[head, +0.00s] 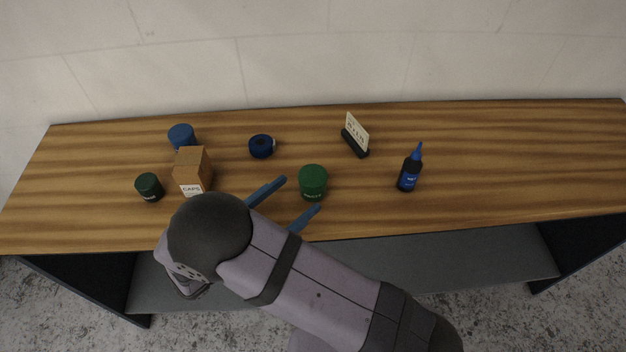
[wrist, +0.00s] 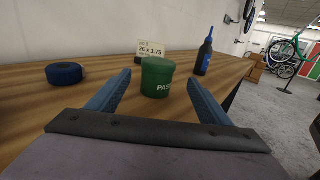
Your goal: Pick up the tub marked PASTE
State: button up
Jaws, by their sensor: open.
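The tub marked PASTE is a green lidded tub (head: 313,183) standing upright near the front middle of the wooden bench. In the wrist view the same tub (wrist: 157,78) stands ahead, between the lines of the two fingers, with part of its lettering, "PAS", showing. My gripper (head: 299,196) has two blue fingers spread apart, with nothing held. In the head view the fingertips lie just left of and in front of the tub. In the wrist view the gripper (wrist: 160,85) is open, with a finger on each side of the tub.
A blue tape roll (head: 261,146), a card in a dark stand (head: 356,136) and a blue-capped bottle (head: 409,172) stand around the tub. A CAPS box (head: 193,170), a dark green tub (head: 149,187) and a blue tub (head: 181,136) are at left. The bench's right end is clear.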

aim_at(302, 187)
jog(key=shift+p+x, duration=1.2)
jog(key=shift+x, duration=1.1)
jog(key=shift+w+d+r, duration=0.1)
jog(key=shift+w, duration=0.25)
jog(key=c, duration=1.3)
